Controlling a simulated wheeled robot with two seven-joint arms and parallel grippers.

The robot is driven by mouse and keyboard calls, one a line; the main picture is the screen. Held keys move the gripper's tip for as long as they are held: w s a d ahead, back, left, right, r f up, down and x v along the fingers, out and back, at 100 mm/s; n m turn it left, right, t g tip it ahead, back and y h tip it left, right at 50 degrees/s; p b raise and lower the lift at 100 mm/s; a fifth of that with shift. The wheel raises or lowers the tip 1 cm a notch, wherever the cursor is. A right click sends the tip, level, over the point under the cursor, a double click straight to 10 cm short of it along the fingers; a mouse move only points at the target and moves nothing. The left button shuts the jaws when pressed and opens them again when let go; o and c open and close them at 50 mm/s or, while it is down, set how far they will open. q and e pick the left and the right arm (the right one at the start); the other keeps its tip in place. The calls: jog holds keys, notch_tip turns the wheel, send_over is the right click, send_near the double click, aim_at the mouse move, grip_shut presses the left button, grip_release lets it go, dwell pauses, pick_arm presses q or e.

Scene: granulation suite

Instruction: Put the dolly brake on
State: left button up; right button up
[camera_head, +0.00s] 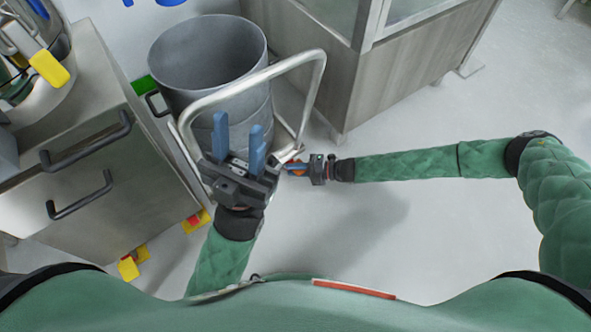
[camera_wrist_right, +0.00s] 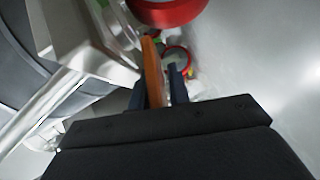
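The dolly shows as a bent metal tube handle (camera_head: 250,80) around a grey drum (camera_head: 207,62). In the right wrist view an orange lever (camera_wrist_right: 152,72) stands between the two dark fingers of my right gripper (camera_wrist_right: 160,90), which are close together around it. In the head view my right gripper (camera_head: 293,168) is low at the right side of the dolly, with a bit of orange at its fingers. My left gripper (camera_head: 239,145) is open and empty, its blue fingers apart, in front of the drum. It hides part of the dolly's lower frame.
A red round part (camera_wrist_right: 168,8) lies beyond the lever in the right wrist view. A steel cabinet (camera_head: 85,150) with black handles stands at left. A wood-panelled, glazed cabinet (camera_head: 400,70) stands behind. The floor (camera_head: 430,230) at right is clear.

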jog(key=shift+c, duration=0.5)
grip_shut()
